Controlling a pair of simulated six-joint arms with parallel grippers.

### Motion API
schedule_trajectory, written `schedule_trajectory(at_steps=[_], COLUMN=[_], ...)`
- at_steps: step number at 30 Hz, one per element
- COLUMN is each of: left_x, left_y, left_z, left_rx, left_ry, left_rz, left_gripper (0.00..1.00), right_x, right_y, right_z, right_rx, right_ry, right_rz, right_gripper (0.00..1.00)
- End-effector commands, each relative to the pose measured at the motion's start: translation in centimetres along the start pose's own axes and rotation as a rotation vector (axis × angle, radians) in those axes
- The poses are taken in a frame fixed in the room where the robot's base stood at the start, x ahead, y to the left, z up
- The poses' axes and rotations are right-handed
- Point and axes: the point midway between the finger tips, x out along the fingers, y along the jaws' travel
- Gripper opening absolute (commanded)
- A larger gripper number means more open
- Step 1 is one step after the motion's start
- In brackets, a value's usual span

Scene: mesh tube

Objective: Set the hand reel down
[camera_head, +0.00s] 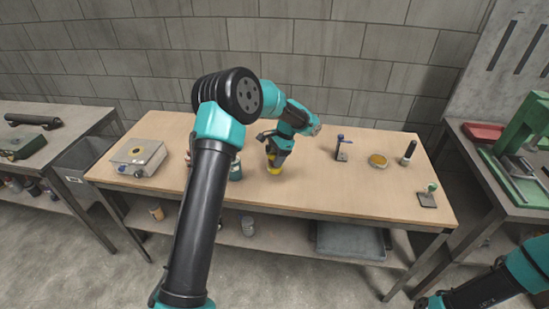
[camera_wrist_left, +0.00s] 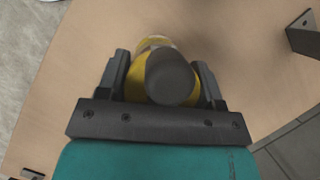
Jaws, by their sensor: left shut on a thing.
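The hand reel is a yellow thing with a dark rounded knob; in the head view its yellow lower part (camera_head: 274,171) shows just under my left gripper (camera_head: 277,150), over the middle-left of the wooden table. In the left wrist view my left gripper (camera_wrist_left: 161,84) is shut on the hand reel (camera_wrist_left: 170,78), with one finger on each side and the knob facing the camera. The reel looks upright and at or very near the table top; I cannot tell whether it touches. My right gripper is not in view; only part of that arm shows at lower right.
The wooden table (camera_head: 310,190) has free room right of the reel. A grey box (camera_head: 139,158) stands left; a teal can (camera_head: 236,168) is close by.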

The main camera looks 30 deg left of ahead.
Motion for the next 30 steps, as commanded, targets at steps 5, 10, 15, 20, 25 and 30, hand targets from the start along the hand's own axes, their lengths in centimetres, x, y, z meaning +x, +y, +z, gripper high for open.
schedule_trajectory(at_steps=[5, 10, 15, 20, 25, 30], left_x=[-0.2, -0.2, -0.3, 0.0, 1.8, 3.0], left_y=[-2.5, -3.4, -3.4, -3.4, -3.4, -3.4], left_z=[-1.1, -1.5, -1.5, -1.6, -2.3, -2.8], left_rx=[-0.002, -0.001, 0.0, 0.0, 0.001, -0.001], left_ry=[0.0, 0.0, 0.0, -0.001, -0.003, -0.001], left_rz=[0.0, 0.0, 0.0, 0.0, 0.001, 0.0], left_gripper=[0.33, 0.33, 0.33, 0.33, 0.33, 0.33], right_x=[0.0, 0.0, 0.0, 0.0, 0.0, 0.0], right_y=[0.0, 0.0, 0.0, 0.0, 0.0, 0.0], right_z=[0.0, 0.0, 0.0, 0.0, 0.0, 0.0], right_rx=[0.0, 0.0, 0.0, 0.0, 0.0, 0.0], right_ry=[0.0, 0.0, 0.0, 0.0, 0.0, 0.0], right_rz=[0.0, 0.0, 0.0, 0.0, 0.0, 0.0], right_gripper=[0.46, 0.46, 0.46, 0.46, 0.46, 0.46])
